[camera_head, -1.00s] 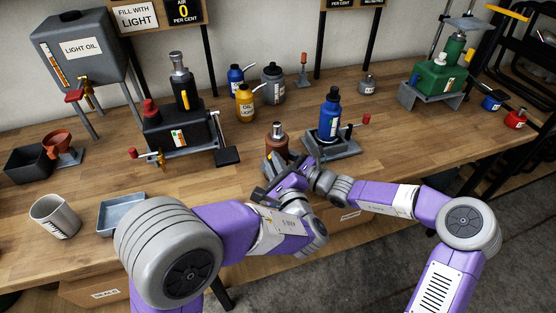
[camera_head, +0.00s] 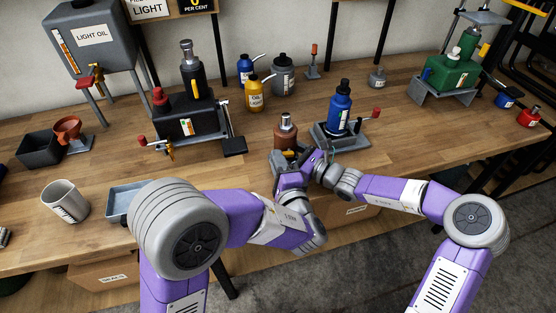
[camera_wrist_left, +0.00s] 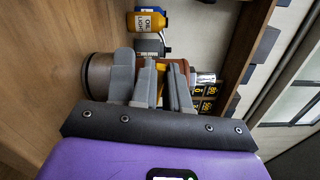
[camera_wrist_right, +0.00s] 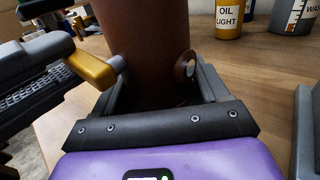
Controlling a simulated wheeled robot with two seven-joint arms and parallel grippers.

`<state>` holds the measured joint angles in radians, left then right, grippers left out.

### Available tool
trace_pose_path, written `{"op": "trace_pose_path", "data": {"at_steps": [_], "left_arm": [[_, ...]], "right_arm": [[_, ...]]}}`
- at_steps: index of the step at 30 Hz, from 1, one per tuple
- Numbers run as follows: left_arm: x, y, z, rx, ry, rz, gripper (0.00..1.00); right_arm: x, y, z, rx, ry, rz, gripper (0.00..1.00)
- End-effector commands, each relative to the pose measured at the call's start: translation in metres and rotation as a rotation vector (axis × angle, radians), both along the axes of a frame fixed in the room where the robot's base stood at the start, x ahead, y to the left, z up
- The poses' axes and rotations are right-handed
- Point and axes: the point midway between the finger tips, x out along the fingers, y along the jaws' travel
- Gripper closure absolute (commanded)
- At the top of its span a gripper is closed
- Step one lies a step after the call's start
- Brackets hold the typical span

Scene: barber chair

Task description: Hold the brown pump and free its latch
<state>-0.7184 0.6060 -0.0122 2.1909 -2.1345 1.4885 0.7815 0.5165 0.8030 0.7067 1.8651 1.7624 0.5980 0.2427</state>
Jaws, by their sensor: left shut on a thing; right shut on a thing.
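The brown pump (camera_head: 286,134) with a silver top stands upright at the front of the bench. My right gripper (camera_head: 308,157) is shut on its lower body; in the right wrist view the brown body (camera_wrist_right: 145,40) is between the fingers (camera_wrist_right: 162,95). My left gripper (camera_head: 282,160) is at the pump's near-left side. In the left wrist view its grey fingers (camera_wrist_left: 162,85) are closed around a yellow latch piece (camera_wrist_left: 160,66), with the pump (camera_wrist_left: 98,75) behind. The yellow latch (camera_wrist_right: 92,66) also shows in the right wrist view, beside the body. The exact finger contact is partly hidden.
A blue pump (camera_head: 340,112) on a grey stand is close right of the brown pump. A black pump unit (camera_head: 186,122) stands to the left, and a yellow oil bottle (camera_head: 254,95) behind. A beaker (camera_head: 64,201) and a blue-grey tray (camera_head: 122,196) sit front left.

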Motion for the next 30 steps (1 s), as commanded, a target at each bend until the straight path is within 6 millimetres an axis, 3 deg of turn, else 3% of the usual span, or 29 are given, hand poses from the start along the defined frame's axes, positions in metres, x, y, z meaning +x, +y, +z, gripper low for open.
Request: {"op": "trace_pose_path", "data": {"at_steps": [13,14,18,30], "left_arm": [[-0.0006,-0.0003,-0.0013,-0.009,-0.001,-0.001,1.0],[-0.0006,-0.0003,-0.0013,-0.009,-0.001,-0.001,0.81],[-0.0004,-0.0003,-0.001,-0.009,-0.001,-0.001,0.6],[-0.0077,-0.0036,-0.0006,-0.009,-0.001,-0.003,0.6]], "right_arm": [[0.0009,-0.0015,-0.0018,-0.002,0.004,-0.004,1.0],[0.0009,-0.0015,-0.0018,-0.002,0.004,-0.004,1.0],[0.0008,-0.0015,-0.0017,-0.002,0.004,-0.004,1.0],[0.0005,-0.0013,-0.0015,-0.003,0.002,-0.003,1.0]]}}
